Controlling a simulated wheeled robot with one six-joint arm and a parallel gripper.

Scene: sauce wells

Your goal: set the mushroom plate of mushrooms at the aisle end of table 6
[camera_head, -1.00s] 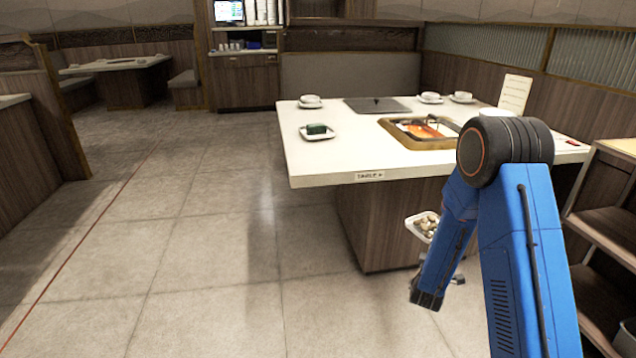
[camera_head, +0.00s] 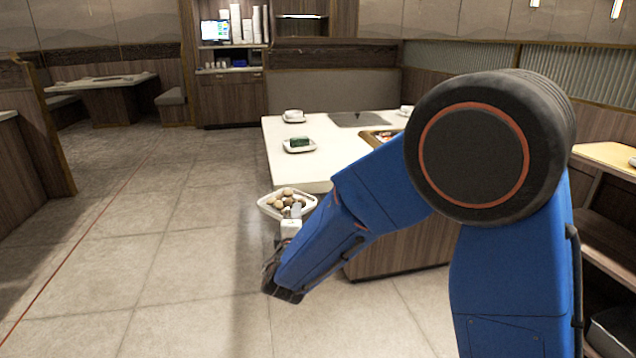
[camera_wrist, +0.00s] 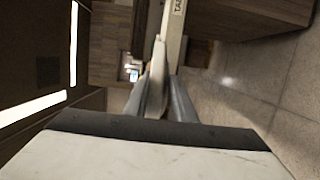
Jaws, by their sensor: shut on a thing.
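The mushroom plate (camera_head: 268,206) is a white dish with several brown and pale mushrooms (camera_head: 288,198) on it. My gripper (camera_head: 291,214) is shut on its near edge and holds it out in front of the near left corner of the white-topped table (camera_head: 310,181), level or nearly so. In the wrist view the plate (camera_wrist: 156,82) shows edge-on between the two grey fingers of my gripper (camera_wrist: 158,100). The table edge with part of its label (camera_wrist: 178,8) lies beyond it. My blue arm hides the right part of the tabletop.
A small plate with a dark green item (camera_head: 299,146) sits near the table's left end. A cup on a saucer (camera_head: 294,116) stands behind it, and a dark grill plate (camera_head: 358,119) lies farther right. The tiled aisle (camera_head: 170,230) on the left is clear. A shelf cart (camera_head: 608,156) stands at right.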

